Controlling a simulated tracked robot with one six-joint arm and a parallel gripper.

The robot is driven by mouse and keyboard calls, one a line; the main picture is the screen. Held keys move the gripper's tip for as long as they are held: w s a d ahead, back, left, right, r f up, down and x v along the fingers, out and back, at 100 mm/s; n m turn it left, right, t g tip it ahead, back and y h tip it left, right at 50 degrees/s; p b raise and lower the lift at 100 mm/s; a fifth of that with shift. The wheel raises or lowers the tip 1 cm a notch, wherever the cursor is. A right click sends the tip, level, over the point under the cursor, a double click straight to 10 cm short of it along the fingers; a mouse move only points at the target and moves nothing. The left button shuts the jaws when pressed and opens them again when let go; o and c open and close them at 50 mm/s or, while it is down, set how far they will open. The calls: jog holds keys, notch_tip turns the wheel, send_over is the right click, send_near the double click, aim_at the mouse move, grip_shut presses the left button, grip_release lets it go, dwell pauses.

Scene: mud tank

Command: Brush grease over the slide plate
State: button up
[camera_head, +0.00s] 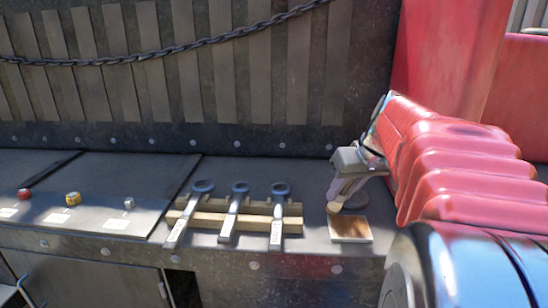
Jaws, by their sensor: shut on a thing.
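The slide plate (351,228) is a small square with a brown face and pale edges, lying flat near the bench's front edge at the right. My gripper (342,197) points down just above and behind it, shut on a small brush. The pale brush tip (336,207) shows below the jaws, close to the plate's back edge; I cannot tell whether it touches. The gripper hides most of the brush. A dark round thing (357,200) shows partly behind the gripper; I cannot tell what it is.
Three ring-ended wrenches (233,210) lean on a wooden rack (258,224) left of the plate. Red, yellow and grey small parts (72,198) stand further left beside white labels. A chain (165,50) hangs along the ribbed back wall. My red-sleeved arm fills the right.

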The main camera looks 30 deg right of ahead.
notch_tip(320, 180, up, 2)
jog(key=shift+s+a+r, duration=0.1)
jog(key=shift+r, duration=2.85)
jog(key=shift+s, duration=0.15)
